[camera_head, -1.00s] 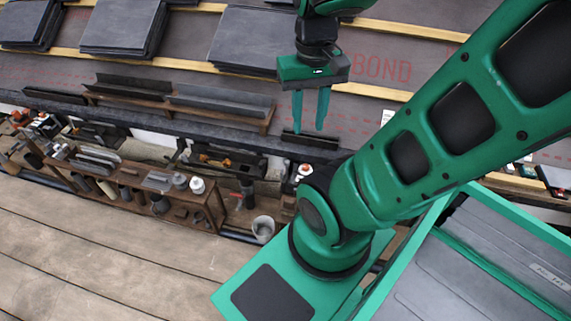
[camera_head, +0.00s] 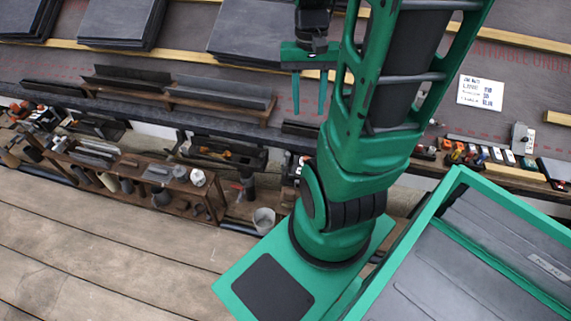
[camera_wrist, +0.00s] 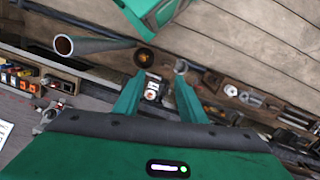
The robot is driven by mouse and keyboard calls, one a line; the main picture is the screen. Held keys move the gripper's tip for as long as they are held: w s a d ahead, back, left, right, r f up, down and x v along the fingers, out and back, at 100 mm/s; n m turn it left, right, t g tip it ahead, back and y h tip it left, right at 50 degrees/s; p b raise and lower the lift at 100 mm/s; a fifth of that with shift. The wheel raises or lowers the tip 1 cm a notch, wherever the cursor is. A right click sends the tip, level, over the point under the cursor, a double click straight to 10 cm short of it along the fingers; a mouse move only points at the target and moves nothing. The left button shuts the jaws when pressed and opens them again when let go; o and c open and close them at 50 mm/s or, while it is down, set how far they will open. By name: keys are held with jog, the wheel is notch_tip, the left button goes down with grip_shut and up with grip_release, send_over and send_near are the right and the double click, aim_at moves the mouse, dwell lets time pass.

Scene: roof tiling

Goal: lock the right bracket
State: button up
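My gripper (camera_head: 308,108) hangs fingers down over the front edge of the roof in the head view. Its two green fingers are apart with nothing between them. In the wrist view, my gripper (camera_wrist: 160,73) is also open and empty. A small white-and-red fitting (camera_wrist: 151,91) shows beyond the gap between the fingers, apart from them; it may be the right bracket, but its shape and lock are too small to tell. In the head view a similar red-and-white fitting (camera_head: 303,161) sits by the eave, partly hidden by my arm.
Slate stacks (camera_head: 256,33) and dark angled pieces on a wooden rack (camera_head: 266,115) lie on the roof. A tool shelf (camera_head: 120,187) and a bucket (camera_head: 263,220) stand below the eave. A grey pipe (camera_wrist: 97,45) is near the fingers. The plank deck (camera_head: 90,260) is clear.

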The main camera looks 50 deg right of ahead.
jog(key=w+d+f+m+y, duration=0.25)
jog(key=d+f, duration=0.25)
jog(key=f, duration=0.5)
jog(key=w+d+f+m+y, duration=0.2)
jog(key=d+f+m, duration=0.25)
jog(key=f, duration=0.45)
jog(key=m+t+y, duration=0.2)
jog(key=m+t, duration=1.1)
jog(key=m, duration=0.1)
send_near(283, 163)
jog(key=shift+n, duration=0.3)
jog(key=x, duration=0.8)
jog(key=shift+w+a, duration=0.1)
jog(key=shift+c, duration=0.5)
grip_shut()
jog(key=shift+a, duration=0.1)
